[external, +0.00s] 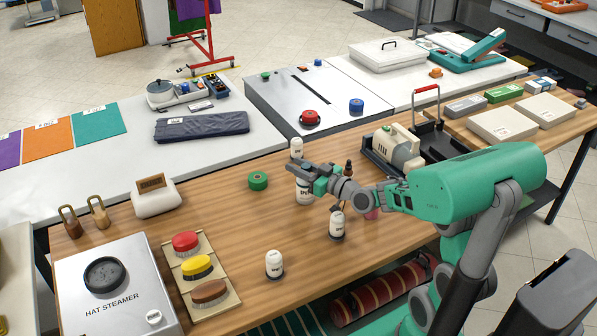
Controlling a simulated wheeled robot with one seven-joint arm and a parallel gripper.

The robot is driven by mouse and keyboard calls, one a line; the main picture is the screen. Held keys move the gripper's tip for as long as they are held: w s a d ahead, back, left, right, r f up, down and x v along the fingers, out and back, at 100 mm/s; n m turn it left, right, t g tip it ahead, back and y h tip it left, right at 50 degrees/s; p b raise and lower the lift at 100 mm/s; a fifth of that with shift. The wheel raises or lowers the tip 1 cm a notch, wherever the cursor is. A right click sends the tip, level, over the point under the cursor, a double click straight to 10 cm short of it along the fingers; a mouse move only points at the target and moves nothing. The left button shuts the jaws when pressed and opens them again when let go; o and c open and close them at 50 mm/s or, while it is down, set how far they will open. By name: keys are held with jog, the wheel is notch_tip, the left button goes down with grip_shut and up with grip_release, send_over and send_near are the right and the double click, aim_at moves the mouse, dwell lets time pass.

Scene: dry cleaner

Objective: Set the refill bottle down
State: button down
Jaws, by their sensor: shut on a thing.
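My gripper (307,171) is over the wooden counter, its jaws shut on a white bottle with dark lettering (305,191). The fingers cross in front of it and hide part of it. A smaller white shape with dark marks (296,147) shows just above the fingers. I cannot tell whether it is the top of the same bottle or a separate bottle behind. I cannot tell whether the held bottle touches the counter. Two similar white bottles stand upright nearer the front, one (337,226) below my wrist and one (274,264) further left.
A green tape roll (258,181) lies left of my gripper. A small dark bottle (348,169) and a pink item (371,213) are close to my wrist. Brushes (196,266) and a hat steamer (115,290) occupy the left. Bare wood (225,215) lies between.

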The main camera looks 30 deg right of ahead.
jog(key=shift+f, duration=0.1)
jog(key=c, duration=1.1)
grip_release()
jog(key=shift+c, duration=0.2)
jog(key=v, duration=1.2)
jog(key=shift+b, duration=0.4)
